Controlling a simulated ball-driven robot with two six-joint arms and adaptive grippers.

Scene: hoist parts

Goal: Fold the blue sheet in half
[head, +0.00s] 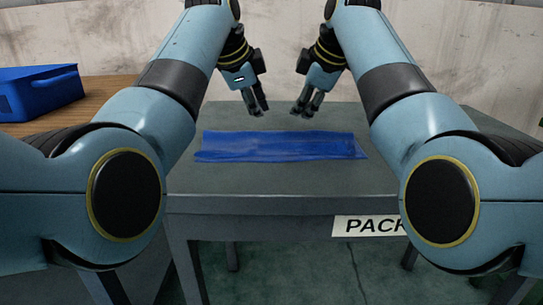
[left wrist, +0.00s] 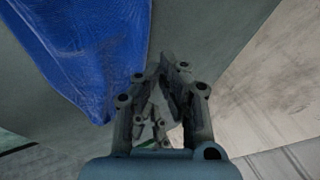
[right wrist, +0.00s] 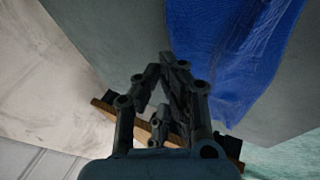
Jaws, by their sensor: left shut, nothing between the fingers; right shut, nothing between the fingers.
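The blue sheet (head: 280,146) lies on the grey table as a long, narrow strip running left to right, with a slightly uneven, creased surface. It also shows in the left wrist view (left wrist: 90,45) and in the right wrist view (right wrist: 230,50). My left gripper (head: 258,112) is shut and empty, above the table just beyond the sheet's far edge. My right gripper (head: 303,112) is shut and empty, a little to its right and also beyond the far edge. Neither gripper appears to touch the sheet.
The grey table (head: 280,182) has bare room in front of the sheet and bears a sign reading PACK (head: 368,226) on its front. A blue case (head: 40,92) stands on a wooden table (head: 105,92) at left. A pale wall (head: 430,40) stands behind.

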